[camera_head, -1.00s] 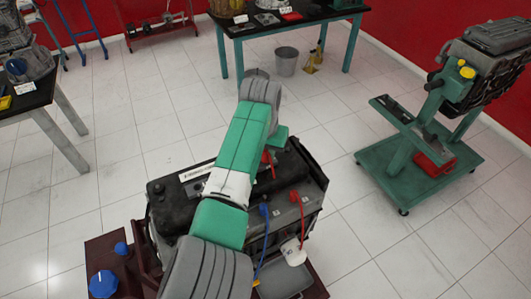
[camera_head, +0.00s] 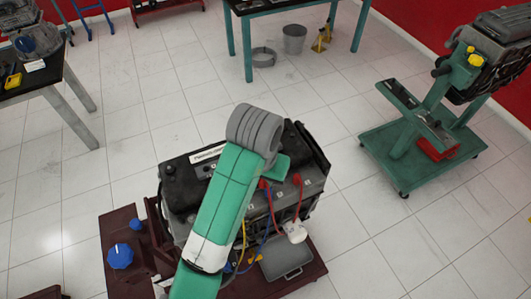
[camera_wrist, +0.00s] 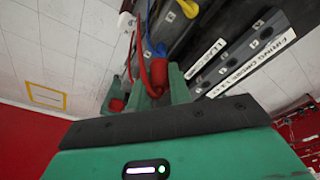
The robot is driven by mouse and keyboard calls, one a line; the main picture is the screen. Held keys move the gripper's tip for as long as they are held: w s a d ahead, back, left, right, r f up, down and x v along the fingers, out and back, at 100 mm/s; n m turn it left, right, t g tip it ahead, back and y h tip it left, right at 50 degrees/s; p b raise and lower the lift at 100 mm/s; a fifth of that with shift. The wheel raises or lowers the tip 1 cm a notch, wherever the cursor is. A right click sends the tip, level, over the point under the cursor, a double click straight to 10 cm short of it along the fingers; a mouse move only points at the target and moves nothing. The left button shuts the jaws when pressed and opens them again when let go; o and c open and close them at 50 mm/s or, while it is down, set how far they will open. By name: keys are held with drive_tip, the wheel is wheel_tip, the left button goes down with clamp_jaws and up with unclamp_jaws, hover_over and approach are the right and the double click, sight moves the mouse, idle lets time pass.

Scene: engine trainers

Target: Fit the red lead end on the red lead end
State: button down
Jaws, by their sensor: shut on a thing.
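My gripper (camera_wrist: 150,88) shows in the wrist view with its green fingers close together, shut on a red lead end (camera_wrist: 158,74). A second red lead end (camera_wrist: 116,104) lies beside the left finger in that view; I cannot tell whether they touch. In the head view one red lead end (camera_head: 262,184) shows by my wrist. The other red lead end (camera_head: 298,179) stands at the right of the engine top, its red cable running down to a white part (camera_head: 294,232). My arm hides most of the gripper in the head view.
A blue lead end (camera_wrist: 161,48) and a yellow one (camera_wrist: 189,8) are close beyond the fingers. The engine block (camera_head: 180,182) carries a firing-order label (camera_wrist: 255,62). A grey tray (camera_head: 286,258) lies on the dark red stand (camera_head: 315,275). A green engine stand (camera_head: 415,150) is at right.

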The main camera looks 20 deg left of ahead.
drive_tip(key=shift+s+d, duration=0.1)
drive_tip(key=shift+s, duration=0.05)
drive_tip(key=shift+r+p, duration=0.1)
drive_tip(key=shift+p, duration=0.3)
drive_tip(key=shift+s+p, duration=0.35)
drive_tip(key=shift+p, duration=0.15)
drive_tip(key=s+a+p, duration=0.3)
drive_tip(key=s+p, duration=0.2)
drive_tip(key=s, duration=0.6)
drive_tip(key=s+a+p, duration=0.3)
drive_tip(key=s+p, duration=0.1)
drive_tip(key=s, duration=0.7)
drive_tip(key=shift+s+a+p, duration=0.2)
drive_tip(key=shift+s+p, duration=0.1)
drive_tip(key=shift+p, duration=0.05)
wheel_tip(320, 180, down, 5)
drive_tip(key=shift+f+b, duration=0.15)
drive_tip(key=shift+b, duration=1)
